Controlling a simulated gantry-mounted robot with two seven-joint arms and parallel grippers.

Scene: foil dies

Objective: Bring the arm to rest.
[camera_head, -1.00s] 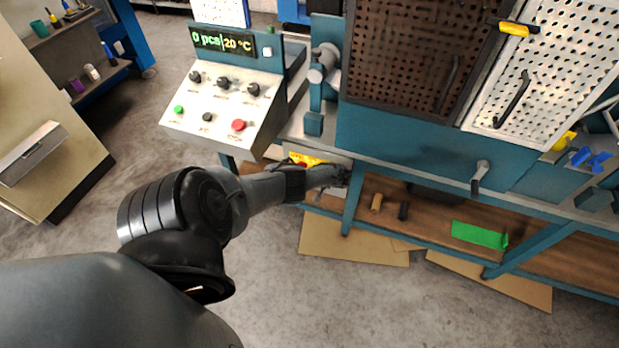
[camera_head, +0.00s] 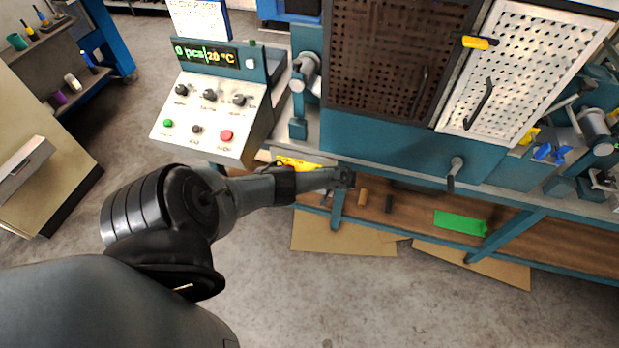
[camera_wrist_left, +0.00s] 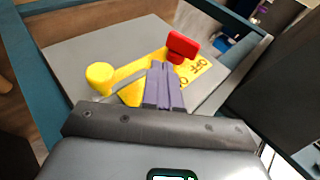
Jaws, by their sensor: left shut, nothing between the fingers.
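My left arm comes in from the left in the head view. Its gripper (camera_head: 346,178) is at the front edge of the blue workbench, over the lower shelf's left end. In the left wrist view the gripper's grey fingers (camera_wrist_left: 163,88) are together and empty. Beyond them is a yellow switch plate (camera_wrist_left: 130,72) with a red lever (camera_wrist_left: 182,46) and "OFF" lettering. A round yellow knob (camera_wrist_left: 100,77) stands at its left. The fingers overlap the plate in the picture; I cannot tell whether they touch it. My right gripper is not in view.
A control panel (camera_head: 205,115) with knobs and buttons stands left of the perforated doors (camera_head: 395,55). A lever handle (camera_head: 455,170) sticks out below them. The lower shelf holds a green piece (camera_head: 460,223). Flat cardboard (camera_head: 340,235) lies on the floor.

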